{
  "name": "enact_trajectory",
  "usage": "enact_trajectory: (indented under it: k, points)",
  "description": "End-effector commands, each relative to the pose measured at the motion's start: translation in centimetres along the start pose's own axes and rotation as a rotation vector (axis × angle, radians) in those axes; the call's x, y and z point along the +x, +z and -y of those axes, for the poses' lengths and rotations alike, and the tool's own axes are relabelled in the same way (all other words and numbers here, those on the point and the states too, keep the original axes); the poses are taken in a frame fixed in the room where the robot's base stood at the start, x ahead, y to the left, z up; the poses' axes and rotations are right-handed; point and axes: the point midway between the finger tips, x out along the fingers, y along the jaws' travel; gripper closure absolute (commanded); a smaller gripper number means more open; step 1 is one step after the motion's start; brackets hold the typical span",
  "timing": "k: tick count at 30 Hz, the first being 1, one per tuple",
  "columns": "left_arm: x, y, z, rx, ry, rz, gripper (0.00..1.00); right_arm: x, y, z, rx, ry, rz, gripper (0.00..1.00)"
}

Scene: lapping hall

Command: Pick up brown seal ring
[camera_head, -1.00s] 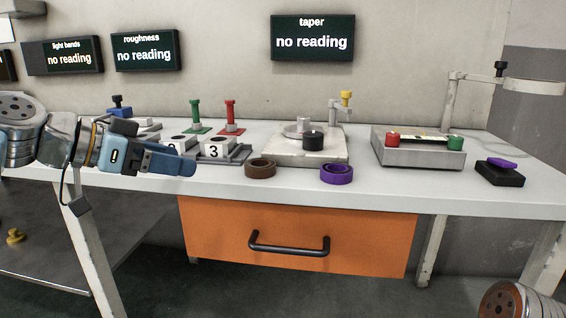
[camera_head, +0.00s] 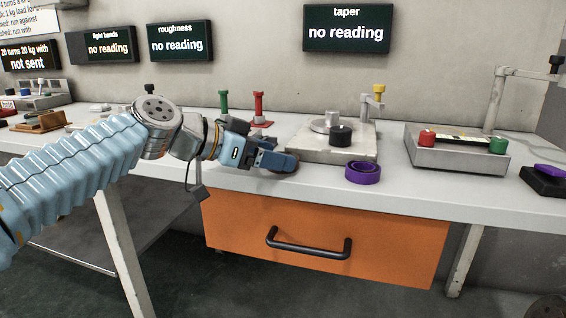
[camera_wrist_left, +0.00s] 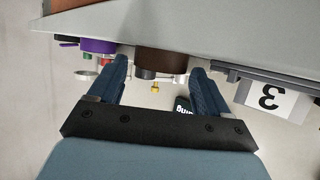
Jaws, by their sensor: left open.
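The brown seal ring (camera_wrist_left: 160,62) lies on the pale bench top (camera_head: 435,190), near its front edge. In the left wrist view it sits between and just beyond the two spread fingers. In the head view it is mostly hidden by the fingertips. My left gripper (camera_head: 277,160) is open and low over the bench at the ring; it also shows in the left wrist view (camera_wrist_left: 160,82). I cannot tell whether the fingers touch the ring. My right gripper is not in view.
A purple ring (camera_head: 362,172) lies right of the gripper. Behind stands a pale plate (camera_head: 345,150) bearing a black cylinder (camera_head: 341,135). A grey fixture (camera_head: 455,155) stands further right. An orange drawer (camera_head: 320,235) is below.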

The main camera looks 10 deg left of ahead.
Motion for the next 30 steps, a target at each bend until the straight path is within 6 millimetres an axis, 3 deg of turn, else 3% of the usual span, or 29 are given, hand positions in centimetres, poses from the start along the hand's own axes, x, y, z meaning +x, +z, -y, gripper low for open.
enact_trajectory:
  k: [3,10,11,19,30]
  points:
    - [1.3,-0.02,-0.03,0.0,0.0,0.001,0.22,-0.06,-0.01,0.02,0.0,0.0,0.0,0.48]
    - [1.52,-0.02,-0.02,0.0,-0.001,0.0,0.22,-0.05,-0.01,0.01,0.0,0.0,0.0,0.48]
    - [1.52,-0.02,-0.02,0.0,-0.001,0.0,0.24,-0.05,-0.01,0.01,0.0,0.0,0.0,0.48]
    - [1.49,-0.03,-0.02,0.0,-0.001,0.0,0.65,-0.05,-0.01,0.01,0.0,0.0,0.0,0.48]
    - [1.23,-0.68,-0.02,0.0,-0.001,-0.002,0.67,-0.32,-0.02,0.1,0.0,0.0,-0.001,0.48]
